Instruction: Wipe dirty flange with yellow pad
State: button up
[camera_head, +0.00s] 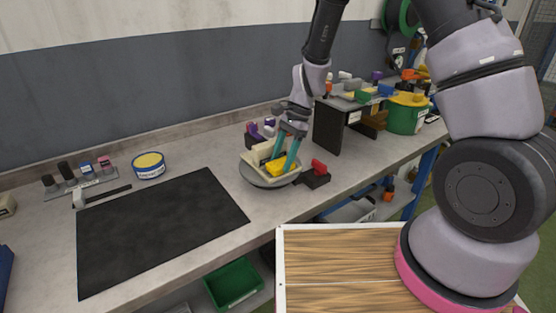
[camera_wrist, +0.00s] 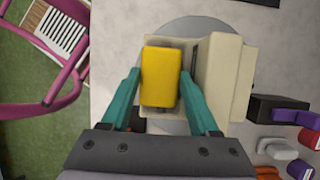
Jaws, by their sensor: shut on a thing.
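My gripper (camera_head: 278,163) has teal fingers and is shut on the yellow pad (camera_head: 273,167). In the wrist view the pad (camera_wrist: 160,82) sits between the two fingertips. A cream angled part (camera_wrist: 228,75) lies under and to the right of the pad, on a round grey turntable (camera_wrist: 190,25). The pad overlaps the part's left flange and hides much of it. A dark narrow mark (camera_wrist: 195,52) shows on the part just right of the pad. I cannot tell whether the pad touches the surface. In the head view the turntable (camera_head: 262,183) stands on the bench.
A red-and-black clamp (camera_head: 317,174) stands right of the turntable. A black mat (camera_head: 155,228) and a blue-and-yellow tin (camera_head: 148,165) lie to the left. A dark stand (camera_head: 330,128) and a green bucket (camera_head: 407,114) are farther right. Purple items sit close behind the turntable.

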jog(key=shift+w+d, duration=0.15)
jog(key=shift+w+d, duration=0.55)
jog(key=shift+d, duration=0.2)
jog(key=shift+d, duration=0.15)
jog(key=shift+w+d, duration=0.55)
jog(key=shift+d, duration=0.2)
jog(key=shift+s+a, duration=0.6)
jog(key=shift+a, duration=0.25)
jog(key=shift+a, duration=0.1)
jog(key=shift+s+a, duration=0.55)
jog(key=shift+a, duration=0.2)
